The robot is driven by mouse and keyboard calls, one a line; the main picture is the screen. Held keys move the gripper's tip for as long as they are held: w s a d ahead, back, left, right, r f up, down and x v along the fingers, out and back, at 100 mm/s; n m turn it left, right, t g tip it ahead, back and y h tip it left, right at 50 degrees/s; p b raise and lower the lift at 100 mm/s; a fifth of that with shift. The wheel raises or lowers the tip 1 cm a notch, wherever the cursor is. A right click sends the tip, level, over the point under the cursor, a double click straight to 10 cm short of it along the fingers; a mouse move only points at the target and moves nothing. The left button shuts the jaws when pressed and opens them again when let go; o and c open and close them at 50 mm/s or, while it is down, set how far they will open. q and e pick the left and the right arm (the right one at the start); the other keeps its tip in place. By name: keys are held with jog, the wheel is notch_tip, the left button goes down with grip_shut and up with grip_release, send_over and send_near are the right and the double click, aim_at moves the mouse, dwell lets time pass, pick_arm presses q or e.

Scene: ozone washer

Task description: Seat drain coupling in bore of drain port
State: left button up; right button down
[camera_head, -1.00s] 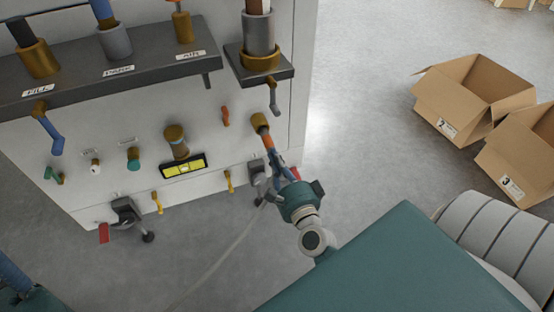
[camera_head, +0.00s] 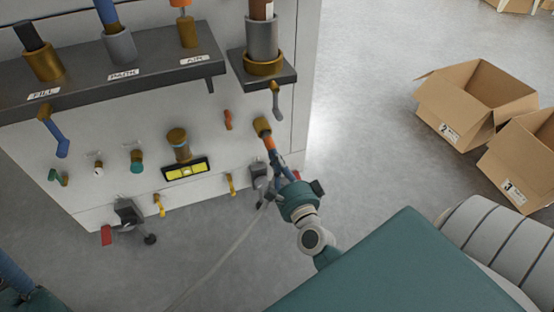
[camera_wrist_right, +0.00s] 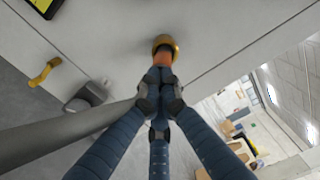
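The drain port (camera_head: 262,126) is a brass sleeve on the lower right of the white machine front. It shows as a brass ring in the right wrist view (camera_wrist_right: 165,40). The orange drain coupling (camera_head: 269,142) is at the port mouth, lined up roughly with it. In the right wrist view the coupling (camera_wrist_right: 163,56) meets the ring; how deep it sits in the bore is hidden. My right gripper (camera_head: 274,158) is shut on the coupling, its blue fingers closed around the near end (camera_wrist_right: 160,88). My left gripper (camera_head: 12,272) is partly cut off at the lower left edge.
A grey shelf (camera_head: 110,74) with labelled sockets juts out above. A grey clamp-like foot (camera_head: 260,180) stands close to my right gripper, and a yellow handle (camera_head: 231,185) is left of it. Open cardboard boxes (camera_head: 470,105) stand right; the floor between is clear.

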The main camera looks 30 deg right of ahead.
jog(key=shift+w+f, duration=0.1)
jog(key=shift+w, duration=0.2)
jog(key=shift+s, duration=0.1)
jog(key=v, duration=1.4)
jog(key=shift+s, duration=0.3)
